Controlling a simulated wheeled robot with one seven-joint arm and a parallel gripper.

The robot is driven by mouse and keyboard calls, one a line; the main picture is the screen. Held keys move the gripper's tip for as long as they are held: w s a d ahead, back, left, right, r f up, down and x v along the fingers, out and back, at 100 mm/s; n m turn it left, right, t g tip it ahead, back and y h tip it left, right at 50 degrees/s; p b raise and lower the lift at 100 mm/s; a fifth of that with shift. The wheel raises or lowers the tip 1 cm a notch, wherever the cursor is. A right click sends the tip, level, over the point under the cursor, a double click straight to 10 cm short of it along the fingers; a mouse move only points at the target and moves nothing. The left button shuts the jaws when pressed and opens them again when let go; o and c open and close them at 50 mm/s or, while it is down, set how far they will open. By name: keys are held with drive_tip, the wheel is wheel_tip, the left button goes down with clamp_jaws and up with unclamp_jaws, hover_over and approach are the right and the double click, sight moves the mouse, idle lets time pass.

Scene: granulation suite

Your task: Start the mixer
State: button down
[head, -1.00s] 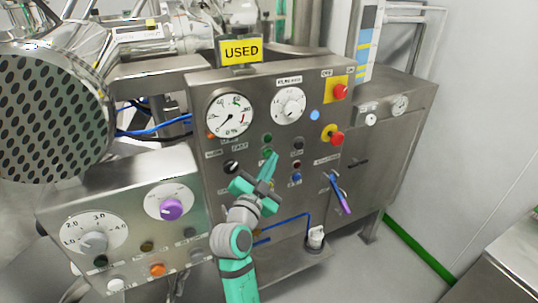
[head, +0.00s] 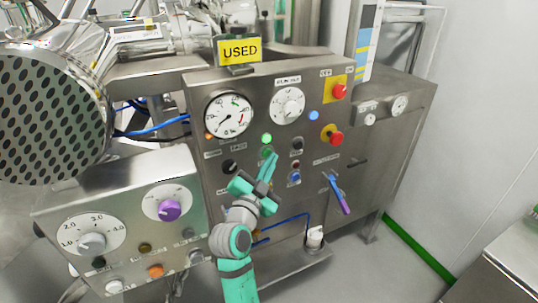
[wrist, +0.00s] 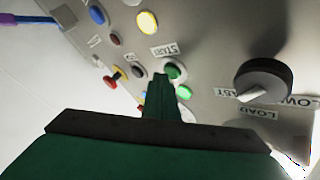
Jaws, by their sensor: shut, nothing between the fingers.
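The mixer's control panel (head: 215,160) stands before me. A round green button (wrist: 174,70) next to a START label (wrist: 164,50) is on it. A green lamp (head: 267,138) beside the button is lit; it also shows bright in the wrist view (wrist: 184,92). My gripper (head: 272,158) is shut and empty, its fingertips right at the green button, partly covering it in the head view. In the wrist view the fingertips (wrist: 161,77) overlap the button's edge; I cannot tell whether they press it.
Red knobs on yellow plates (head: 334,137) sit at the panel's right. A black selector knob (wrist: 262,80) is near my fingers. A blue-purple lever (head: 338,193) juts out lower right. A yellow USED sign (head: 240,51) stands on top. Open floor lies to the right.

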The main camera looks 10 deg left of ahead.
drive_tip(key=shift+s+a+f+y, duration=0.1)
drive_tip(key=shift+s+a+y, duration=0.2)
drive_tip(key=shift+s+a, duration=0.35)
drive_tip(key=shift+s+d, duration=0.15)
drive_tip(key=shift+d, duration=0.1)
drive_tip(key=shift+s+d, duration=0.85)
drive_tip(key=shift+s, duration=0.15)
drive_tip(key=shift+s+d, duration=0.8)
drive_tip(key=shift+s, duration=0.2)
